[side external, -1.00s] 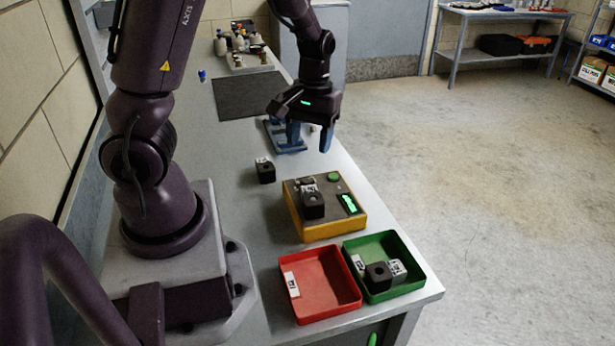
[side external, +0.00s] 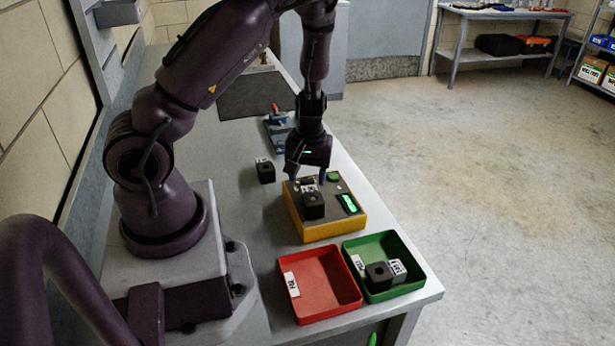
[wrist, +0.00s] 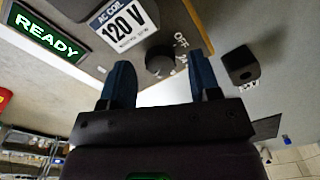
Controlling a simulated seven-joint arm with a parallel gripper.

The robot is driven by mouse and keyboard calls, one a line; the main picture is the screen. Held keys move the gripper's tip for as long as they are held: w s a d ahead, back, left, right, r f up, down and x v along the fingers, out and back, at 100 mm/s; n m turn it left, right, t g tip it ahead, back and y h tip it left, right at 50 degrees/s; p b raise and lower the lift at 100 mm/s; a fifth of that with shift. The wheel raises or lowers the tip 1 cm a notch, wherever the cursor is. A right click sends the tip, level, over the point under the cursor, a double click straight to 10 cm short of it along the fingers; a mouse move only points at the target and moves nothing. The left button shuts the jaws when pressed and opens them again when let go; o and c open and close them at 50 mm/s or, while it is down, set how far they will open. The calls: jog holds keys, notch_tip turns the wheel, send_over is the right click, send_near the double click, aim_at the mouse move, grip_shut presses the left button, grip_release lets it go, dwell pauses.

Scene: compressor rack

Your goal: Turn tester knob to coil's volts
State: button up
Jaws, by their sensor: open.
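The yellow tester (side external: 320,230) sits on the bench with a black coil (side external: 313,206) on top. The coil's white label (wrist: 125,25) reads AC COIL 120 V in the wrist view. The tester's round black knob (wrist: 160,58) shows beside that label, with OFF lettering next to it. The green display (wrist: 47,34) reads READY. My gripper (side external: 306,178) is low over the tester's far part. In the wrist view its blue fingers (wrist: 160,72) are open, one on each side of the knob. I cannot tell whether they touch it. The knob's pointer setting is not readable.
Another black coil (side external: 265,172) stands on the bench left of the tester. A red tray (side external: 328,296) and a green tray (side external: 408,262) lie in front; the green one holds a black coil (side external: 378,275). A blue fixture (side external: 277,132) stands behind.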

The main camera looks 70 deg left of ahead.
jog(key=shift+f, duration=0.55)
jog(key=c, duration=0.9)
jog(key=shift+c, duration=0.2)
jog(key=n, duration=0.4)
jog(key=shift+n, duration=0.4)
jog(key=n, duration=0.4)
jog(key=shift+n, duration=0.4)
